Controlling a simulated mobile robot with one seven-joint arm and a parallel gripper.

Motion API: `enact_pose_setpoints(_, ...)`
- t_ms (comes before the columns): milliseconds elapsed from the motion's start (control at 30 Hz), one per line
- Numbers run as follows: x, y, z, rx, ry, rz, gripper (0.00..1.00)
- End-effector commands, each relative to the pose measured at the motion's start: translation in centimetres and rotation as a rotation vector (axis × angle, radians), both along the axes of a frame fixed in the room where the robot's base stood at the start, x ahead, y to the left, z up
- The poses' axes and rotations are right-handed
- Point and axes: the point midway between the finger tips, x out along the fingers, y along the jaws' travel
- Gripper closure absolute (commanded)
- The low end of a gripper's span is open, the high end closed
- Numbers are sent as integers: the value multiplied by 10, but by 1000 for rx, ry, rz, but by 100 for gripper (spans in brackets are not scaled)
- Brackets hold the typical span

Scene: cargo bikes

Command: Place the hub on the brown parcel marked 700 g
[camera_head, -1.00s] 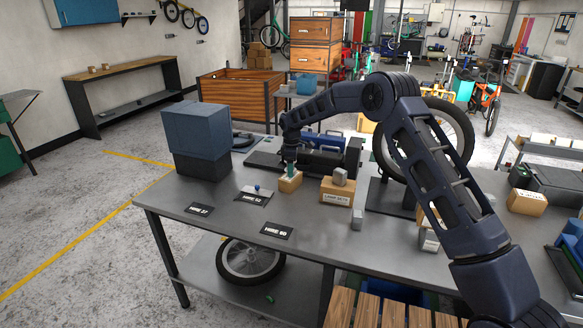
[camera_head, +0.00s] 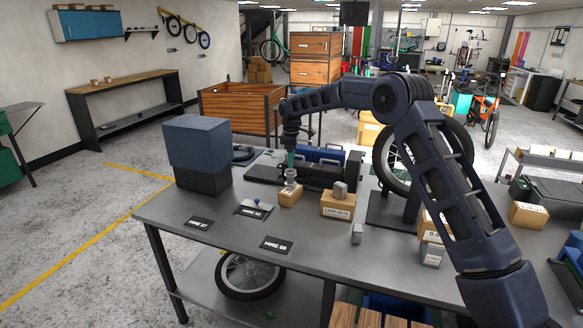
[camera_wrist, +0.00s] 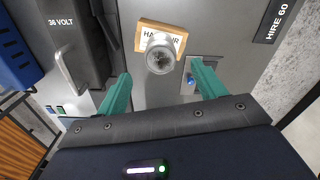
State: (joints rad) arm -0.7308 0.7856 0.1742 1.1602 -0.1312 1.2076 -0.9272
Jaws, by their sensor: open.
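The hub (camera_head: 290,178) is a short silver-grey cylinder. It stands on a small brown parcel (camera_head: 290,197) near the middle of the workbench. In the wrist view the hub (camera_wrist: 161,58) shows end-on, over the parcel (camera_wrist: 143,42) and partly covering its white label. Only some letters of that label show, and no 700 g mark is readable on it. My gripper (camera_head: 291,158) is just above the hub, pointing down. Its green fingers are spread apart in the wrist view, on either side of the hub, with visible gaps. It holds nothing.
A brown parcel with a grey block on top (camera_head: 339,203) stands to the right. More parcels with grey blocks (camera_head: 433,228) are partly behind my arm. A blue-grey box (camera_head: 197,153) stands left. Dark HIRE plates (camera_head: 276,244) lie in front. A wheel on a stand (camera_head: 392,170) is behind my arm.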

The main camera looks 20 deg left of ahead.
Motion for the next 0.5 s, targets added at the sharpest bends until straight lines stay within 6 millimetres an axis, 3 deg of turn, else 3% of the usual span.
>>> enact_pose_setpoints(400, 0, -1, 12, 0, -1, -1, 31)
enact_pose_setpoints(500, 3, -9, 20, 4, -6, -18, 31)
